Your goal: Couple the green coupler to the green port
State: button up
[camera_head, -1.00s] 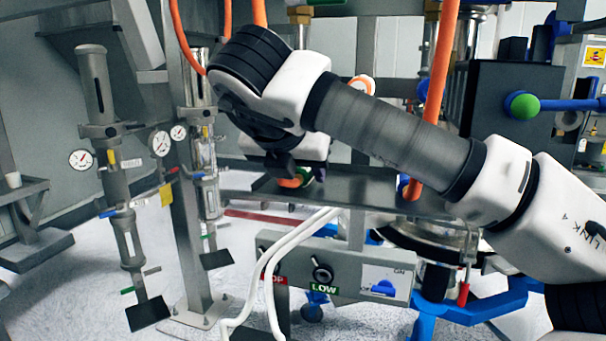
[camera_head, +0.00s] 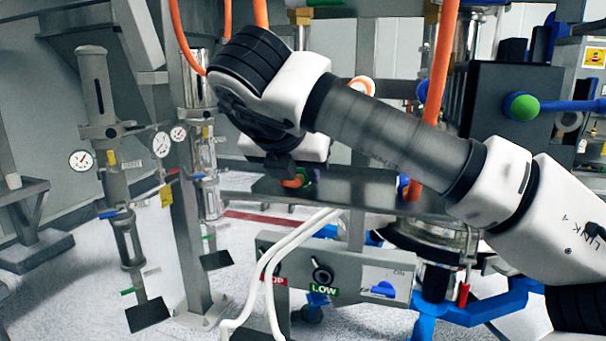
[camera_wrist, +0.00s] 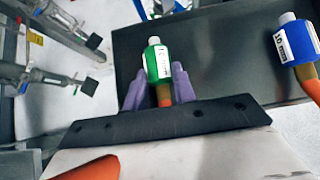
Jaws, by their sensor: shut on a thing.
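The green coupler (camera_wrist: 157,64) has a white tip and an orange hose at its base. In the wrist view it stands between the purple fingers of my gripper (camera_wrist: 159,84), which is shut on it, with the tip pointing away from the wrist. In the head view my gripper (camera_head: 292,180) is low over the dark tray, mostly hidden under my wrist. A small part of the green coupler (camera_head: 309,176) shows there beside orange hose. I cannot clearly make out the green port; a green strip (camera_head: 325,2) shows at the top edge above a brass fitting.
A dark metal tray (camera_wrist: 205,42) lies below my gripper. A blue coupler (camera_wrist: 295,42) with an orange hose lies to the right on it. Orange hoses (camera_head: 440,70) hang nearby. Gauges and columns (camera_head: 100,95) stand at left.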

aim_at(300, 173)
jog(key=shift+r+p, duration=1.6)
jog(key=shift+r, duration=1.4)
grip_shut()
jog(key=shift+d, duration=0.1)
